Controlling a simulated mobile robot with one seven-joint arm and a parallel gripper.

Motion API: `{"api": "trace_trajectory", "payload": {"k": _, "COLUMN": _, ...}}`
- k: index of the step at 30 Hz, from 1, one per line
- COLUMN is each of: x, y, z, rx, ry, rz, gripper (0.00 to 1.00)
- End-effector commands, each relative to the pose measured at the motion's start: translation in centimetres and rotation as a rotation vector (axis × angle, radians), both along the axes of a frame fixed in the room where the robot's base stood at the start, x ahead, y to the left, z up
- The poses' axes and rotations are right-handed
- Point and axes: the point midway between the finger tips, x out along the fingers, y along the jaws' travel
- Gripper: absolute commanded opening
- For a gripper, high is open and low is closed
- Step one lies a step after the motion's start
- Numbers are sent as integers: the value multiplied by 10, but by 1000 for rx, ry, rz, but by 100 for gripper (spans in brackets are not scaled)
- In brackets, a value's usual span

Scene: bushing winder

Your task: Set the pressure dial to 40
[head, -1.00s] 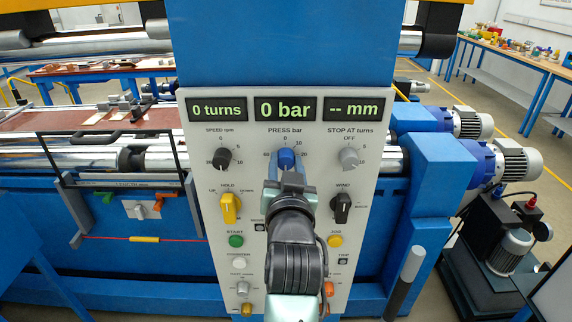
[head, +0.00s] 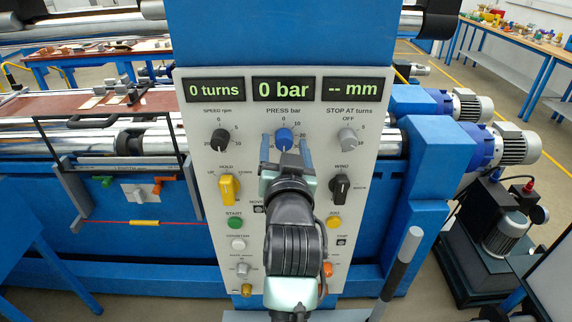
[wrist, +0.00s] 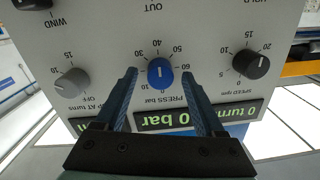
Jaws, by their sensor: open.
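The pressure dial is a blue knob (head: 284,139) labelled PRESS bar, at the top middle of the panel. In the wrist view the knob (wrist: 160,73) appears upside down, with scale marks such as 30, 40, 50 and 60 around it. Its white pointer line is at the 0 end, and the display above (head: 284,89) reads 0 bar. My gripper (head: 285,148) is open, with one blue finger on each side of the knob. In the wrist view the fingers (wrist: 157,80) flank the knob with visible gaps. Whether the fingertips reach its depth is unclear.
The black speed knob (head: 219,139) is left of the dial and the grey stop-at knob (head: 347,139) right of it. Below are the yellow hold switch (head: 229,189), the black wind switch (head: 341,187) and several buttons. The panel around the dial is clear.

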Motion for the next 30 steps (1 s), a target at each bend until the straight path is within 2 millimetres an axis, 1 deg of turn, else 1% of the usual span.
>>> {"api": "trace_trajectory", "payload": {"k": 5, "x": -23, "y": -1, "z": -2, "rx": -1, "ry": -1, "rz": 0, "gripper": 71}}
{"api": "trace_trajectory", "payload": {"k": 12, "x": -67, "y": -2, "z": -1, "rx": -1, "ry": 0, "rz": 0, "gripper": 71}}
{"api": "trace_trajectory", "payload": {"k": 18, "x": -101, "y": -4, "z": 0, "rx": -1, "ry": 2, "rz": -1, "gripper": 71}}
{"api": "trace_trajectory", "payload": {"k": 21, "x": -112, "y": -4, "z": 1, "rx": -1, "ry": 2, "rz": 0, "gripper": 71}}
{"api": "trace_trajectory", "payload": {"k": 24, "x": -120, "y": -4, "z": 2, "rx": 0, "ry": 2, "rz": -1, "gripper": 71}}
{"api": "trace_trajectory", "payload": {"k": 30, "x": -124, "y": -4, "z": 3, "rx": 0, "ry": 2, "rz": 0, "gripper": 71}}
